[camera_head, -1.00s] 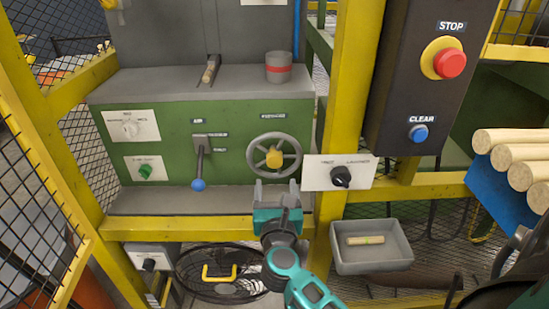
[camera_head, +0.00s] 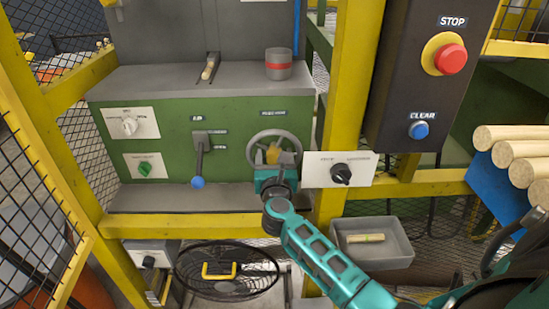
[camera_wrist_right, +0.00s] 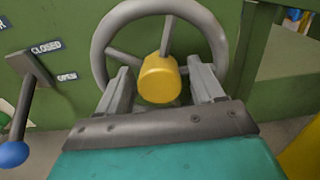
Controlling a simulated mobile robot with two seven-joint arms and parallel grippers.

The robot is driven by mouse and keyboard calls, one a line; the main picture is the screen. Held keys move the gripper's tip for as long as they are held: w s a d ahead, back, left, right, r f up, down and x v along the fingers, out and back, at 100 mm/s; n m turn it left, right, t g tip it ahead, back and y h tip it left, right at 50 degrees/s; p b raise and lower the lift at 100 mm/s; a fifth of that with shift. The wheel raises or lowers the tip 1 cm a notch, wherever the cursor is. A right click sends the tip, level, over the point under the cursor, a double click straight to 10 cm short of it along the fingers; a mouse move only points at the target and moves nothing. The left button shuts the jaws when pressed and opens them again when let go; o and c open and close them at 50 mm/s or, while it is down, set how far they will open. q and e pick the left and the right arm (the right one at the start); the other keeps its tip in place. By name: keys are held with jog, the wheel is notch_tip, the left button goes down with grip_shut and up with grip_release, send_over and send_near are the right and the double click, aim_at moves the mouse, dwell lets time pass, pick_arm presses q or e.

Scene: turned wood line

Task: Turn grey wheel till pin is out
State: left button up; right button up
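The grey wheel (camera_head: 251,148) is on the green machine front, with a yellow hub (camera_head: 273,154). The wheel rim (camera_wrist_right: 101,40) and yellow hub (camera_wrist_right: 159,80) fill the upper middle of the right wrist view. My right gripper (camera_head: 274,168) is at the lower part of the wheel. In the right wrist view its fingers (camera_wrist_right: 160,84) are apart, one on each side of the hub, with gaps showing. A short wooden piece (camera_head: 209,70) lies in a slot on top of the machine; I cannot tell whether it is the pin. My left gripper is out of view.
A lever with a blue knob (camera_head: 198,182) hangs left of the wheel. A switch plate (camera_head: 315,169) is close to its right. A yellow post (camera_head: 349,80) and a panel with red stop button (camera_head: 450,59) stand further right. A grey bin (camera_head: 396,258) is below.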

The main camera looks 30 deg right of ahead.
grip_shut()
dwell(0.4)
jog(key=shift+f, duration=0.1)
jog(key=shift+m+b, duration=0.5)
jog(key=shift+m, duration=0.2)
jog(key=shift+o, duration=0.5)
grip_release()
